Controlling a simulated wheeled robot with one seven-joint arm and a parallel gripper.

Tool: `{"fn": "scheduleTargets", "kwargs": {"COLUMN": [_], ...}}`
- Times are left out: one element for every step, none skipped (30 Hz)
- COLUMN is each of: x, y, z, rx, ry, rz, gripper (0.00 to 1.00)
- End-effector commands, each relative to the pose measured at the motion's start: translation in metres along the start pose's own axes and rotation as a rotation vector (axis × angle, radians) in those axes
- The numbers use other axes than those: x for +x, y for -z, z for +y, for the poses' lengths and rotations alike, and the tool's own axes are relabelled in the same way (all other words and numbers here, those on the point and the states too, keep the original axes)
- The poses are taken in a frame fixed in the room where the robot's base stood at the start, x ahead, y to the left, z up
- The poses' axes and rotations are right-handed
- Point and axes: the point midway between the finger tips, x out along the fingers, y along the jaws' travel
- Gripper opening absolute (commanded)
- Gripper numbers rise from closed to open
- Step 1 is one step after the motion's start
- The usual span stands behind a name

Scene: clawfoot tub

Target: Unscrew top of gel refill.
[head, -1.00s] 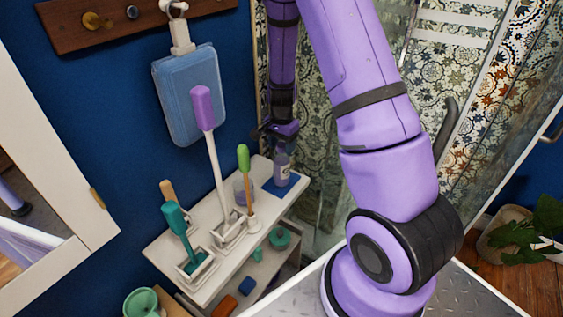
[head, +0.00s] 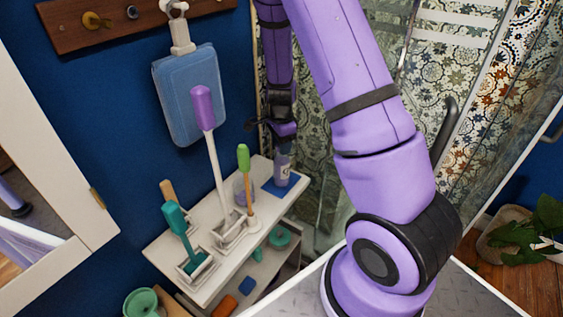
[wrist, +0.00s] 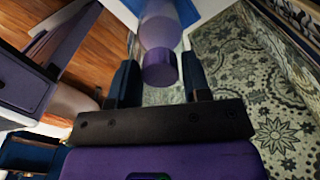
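The gel refill is a clear bottle of pale lilac gel (head: 283,170) with a label, upright on the blue mat (head: 271,186) at the shelf's far right end. In the wrist view, its purple top (wrist: 160,70) lies between my two fingers, with the bottle (wrist: 160,28) beyond it. My gripper (wrist: 160,80) is open, with a finger on each side of the top and narrow gaps visible. In the head view, my gripper (head: 273,136) is just above the bottle and hides its top.
A purple-handled brush (head: 202,110), a green-handled brush (head: 243,160) and a teal brush (head: 177,222) stand on the white shelf (head: 165,246), left of the bottle. A blue pad (head: 188,98) hangs on the wall. A tiled wall (head: 315,130) is to the right.

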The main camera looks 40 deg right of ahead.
Motion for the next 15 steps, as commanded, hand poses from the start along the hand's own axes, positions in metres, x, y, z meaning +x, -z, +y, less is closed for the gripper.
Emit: {"fn": "scheduleTargets", "kwargs": {"x": [0.0,0.0,0.0,0.0,0.0,0.0,0.0,0.0,0.0,0.0001,0.0001,0.0003,0.0004,0.0005,0.0007], "y": [0.0,0.0,0.0,0.0,0.0,0.0,0.0,0.0,0.0,0.0001,0.0001,0.0001,0.0001,0.0001,0.0001], "z": [0.0,0.0,0.0,0.0,0.0,0.0,0.0,0.0,0.0,0.0,0.0,0.0,0.0,0.0,0.0], "rx": [0.0,0.0,0.0,0.0,0.0,0.0,0.0,-0.001,-0.001,-0.001,-0.001,-0.001,-0.001,-0.001,0.0], "ry": [0.0,0.0,0.0,0.0,0.0,0.0,0.0,0.0,0.0,0.0,0.0,0.0,0.0,0.0,0.0], "rz": [0.0,0.0,0.0,0.0,0.0,0.0,0.0,0.0,0.0,0.0,0.0,0.0,0.0,0.0,0.0], "gripper": [0.32,0.25,0.16,0.13,0.13,0.13,0.13,0.13,0.13,0.13,0.13,0.13,0.13,0.13,0.13]}}
